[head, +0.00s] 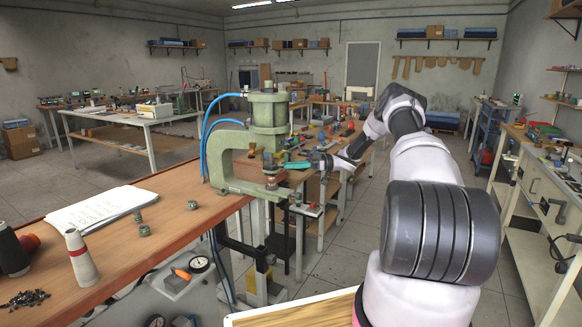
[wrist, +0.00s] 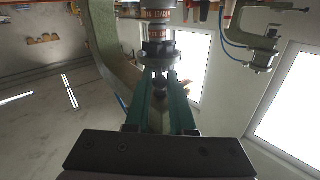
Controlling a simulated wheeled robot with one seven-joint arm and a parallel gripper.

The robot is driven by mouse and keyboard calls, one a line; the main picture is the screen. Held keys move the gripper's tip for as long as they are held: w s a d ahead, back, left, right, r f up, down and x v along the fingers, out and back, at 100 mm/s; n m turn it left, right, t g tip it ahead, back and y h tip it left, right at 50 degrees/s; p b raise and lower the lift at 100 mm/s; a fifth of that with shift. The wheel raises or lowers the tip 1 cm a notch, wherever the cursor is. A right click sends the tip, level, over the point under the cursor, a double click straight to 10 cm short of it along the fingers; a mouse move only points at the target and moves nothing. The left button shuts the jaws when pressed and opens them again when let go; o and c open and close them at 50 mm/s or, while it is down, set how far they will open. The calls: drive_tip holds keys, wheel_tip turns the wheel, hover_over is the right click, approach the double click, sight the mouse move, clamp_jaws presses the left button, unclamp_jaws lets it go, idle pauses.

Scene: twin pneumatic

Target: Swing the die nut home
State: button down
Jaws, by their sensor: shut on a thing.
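A green pneumatic press (head: 232,150) with a C-shaped frame and a cylinder on top stands at the right end of the wooden bench. My gripper (head: 289,166) reaches in from the right, its teal fingers at the press's throat. In the wrist view, my gripper (wrist: 160,84) is shut with its green fingers on either side of a small dark handle (wrist: 160,78). The handle lies close to a dark notched die nut (wrist: 158,48) and a pale round flange (wrist: 158,60). The fingers hide part of the handle, and how it joins the nut is unclear.
Blue air hoses (head: 205,135) loop beside the press. A second similar press (wrist: 252,45) shows at upper right in the wrist view.

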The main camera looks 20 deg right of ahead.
drive_tip(key=shift+a+r, duration=0.1)
drive_tip(key=c, duration=0.9)
unclamp_jaws()
drive_tip(key=d, duration=1)
drive_tip(key=shift+s+d, duration=0.3)
drive_tip(key=shift+d, duration=0.1)
